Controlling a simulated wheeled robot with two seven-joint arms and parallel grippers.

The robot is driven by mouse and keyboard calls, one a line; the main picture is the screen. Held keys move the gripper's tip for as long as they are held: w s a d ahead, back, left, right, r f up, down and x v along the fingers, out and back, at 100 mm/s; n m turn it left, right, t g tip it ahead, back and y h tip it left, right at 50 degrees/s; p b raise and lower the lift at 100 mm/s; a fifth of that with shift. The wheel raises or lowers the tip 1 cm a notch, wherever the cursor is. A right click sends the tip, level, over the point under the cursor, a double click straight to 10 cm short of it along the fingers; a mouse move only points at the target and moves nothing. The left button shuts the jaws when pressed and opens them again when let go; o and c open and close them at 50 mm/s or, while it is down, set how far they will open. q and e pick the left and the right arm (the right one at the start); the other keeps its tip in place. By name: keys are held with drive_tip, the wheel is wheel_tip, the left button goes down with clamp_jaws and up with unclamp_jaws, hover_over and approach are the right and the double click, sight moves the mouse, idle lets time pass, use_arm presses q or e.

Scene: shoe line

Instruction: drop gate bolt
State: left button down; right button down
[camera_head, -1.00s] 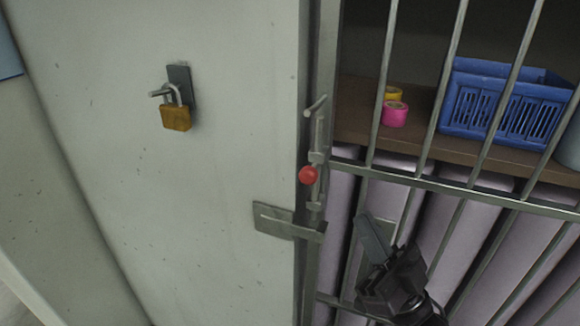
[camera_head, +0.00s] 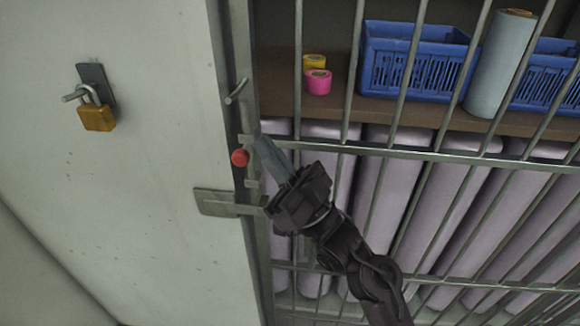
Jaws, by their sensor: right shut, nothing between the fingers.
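The gate bolt (camera_head: 236,92) is a thin metal rod with a bent handle on the gate's left upright; its handle sticks up and out. A red knob (camera_head: 240,157) sits below it on the same upright. A flat metal hasp plate (camera_head: 217,203) reaches from the wall to the gate lower down. My right gripper (camera_head: 262,146) is shut and empty, its fingertips just right of the red knob and below the bolt handle. The gripper hides part of the bolt's lower length. Whether the fingertips touch the bolt I cannot tell. My left gripper is not in view.
A brass padlock (camera_head: 97,117) hangs on a bracket on the pale wall (camera_head: 150,60). Behind the gate bars (camera_head: 400,90) stand pink and yellow tape rolls (camera_head: 318,81), blue crates (camera_head: 415,60) and a grey roll (camera_head: 497,65) on a shelf. Lilac rolls (camera_head: 385,190) stand below.

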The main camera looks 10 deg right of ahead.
sight(244, 165)
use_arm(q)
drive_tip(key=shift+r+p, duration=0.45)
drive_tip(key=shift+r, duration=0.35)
use_arm(e)
drive_tip(key=w+a+f, duration=0.1)
drive_tip(key=a+f, duration=0.1)
drive_tip(key=shift+w+a+f, duration=0.1)
drive_tip(key=shift+w+f, duration=0.25)
drive_tip(key=shift+w, duration=0.05)
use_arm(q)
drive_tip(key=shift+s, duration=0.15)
